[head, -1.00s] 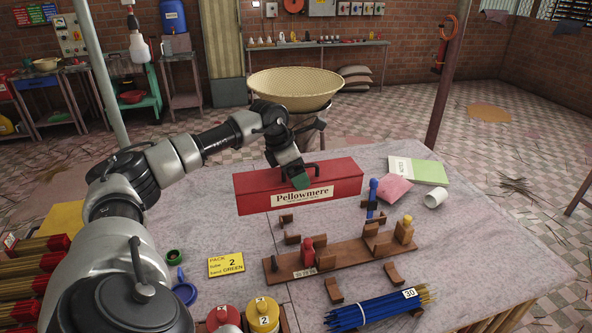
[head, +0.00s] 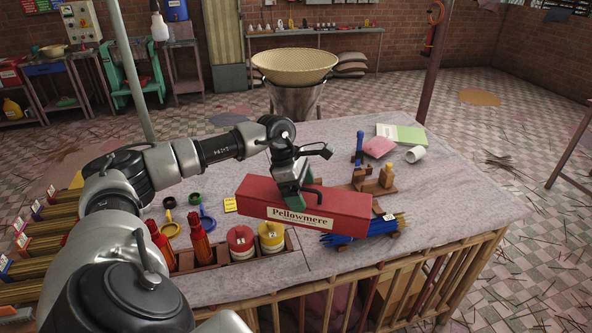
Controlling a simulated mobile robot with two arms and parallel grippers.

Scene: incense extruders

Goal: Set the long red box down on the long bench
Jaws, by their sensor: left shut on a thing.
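The long red box (head: 347,222) has a pale label reading "Pellowmere" and a dark handle on top. My left gripper (head: 292,192) is shut on it at its top. The box is in front of the wooden rack (head: 388,186) and partly covers it and the blue stick bundle (head: 385,228); it appears held above the pale tabletop (head: 455,188). A long narrow bench (head: 345,33) with a row of small items stands against the back wall. My right gripper is not in view.
Behind the box are a pink packet (head: 378,147), a green-and-white notebook (head: 403,134) and a white cup (head: 416,154). Red and yellow round weights (head: 241,242) sit front left. A wide woven basin (head: 295,64) stands beyond the table.

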